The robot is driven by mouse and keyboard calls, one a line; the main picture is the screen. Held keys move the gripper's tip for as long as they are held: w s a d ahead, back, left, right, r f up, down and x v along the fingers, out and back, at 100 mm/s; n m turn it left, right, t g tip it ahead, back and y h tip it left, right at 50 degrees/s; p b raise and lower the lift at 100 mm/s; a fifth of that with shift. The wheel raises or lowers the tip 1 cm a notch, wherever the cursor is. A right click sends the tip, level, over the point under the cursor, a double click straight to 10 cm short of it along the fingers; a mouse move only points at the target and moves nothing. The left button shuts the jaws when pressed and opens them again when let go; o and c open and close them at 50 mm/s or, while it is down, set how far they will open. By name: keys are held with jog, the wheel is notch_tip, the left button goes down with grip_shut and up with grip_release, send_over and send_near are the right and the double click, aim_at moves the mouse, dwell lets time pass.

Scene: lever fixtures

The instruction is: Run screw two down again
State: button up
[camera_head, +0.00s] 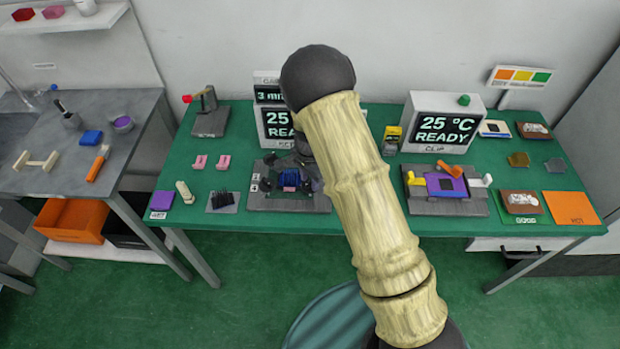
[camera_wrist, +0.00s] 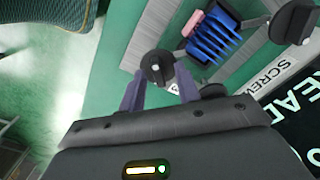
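The screw fixture (camera_head: 262,200) is a dark plate on the green bench, with a blue finned block (camera_head: 289,178) at its middle. In the wrist view the blue fins (camera_wrist: 212,38) are at the top, with a pink piece (camera_wrist: 192,22) beside them. A black screw knob with a pale mark (camera_wrist: 156,67) lies between the fingertips of my gripper (camera_wrist: 160,78). The fingers are spread apart on either side of it; I cannot tell whether they touch it. Another black knob (camera_wrist: 293,22) is at the top right. My arm hides part of the fixture in the head view.
A display reading 25 READY (camera_head: 278,124) stands close behind the fixture. A clip fixture (camera_head: 445,205) with a second display (camera_head: 440,128) is to the right. Pink clips (camera_head: 211,162) and a grey pad with black pins (camera_head: 222,203) are to the left.

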aim_at(310, 182)
notch_tip(310, 182, up, 17)
jog(key=b, duration=0.2)
jog(key=shift+r, duration=0.2)
dwell(0.4)
jog(key=shift+d, duration=0.15)
jog(key=s+d+n+t, duration=0.2)
jog(key=s+d+n, duration=0.7)
jog(key=s+d, duration=0.6)
jog(key=s, duration=0.3)
jog(key=shift+s+n+t, duration=0.3)
jog(key=shift+r, duration=0.15)
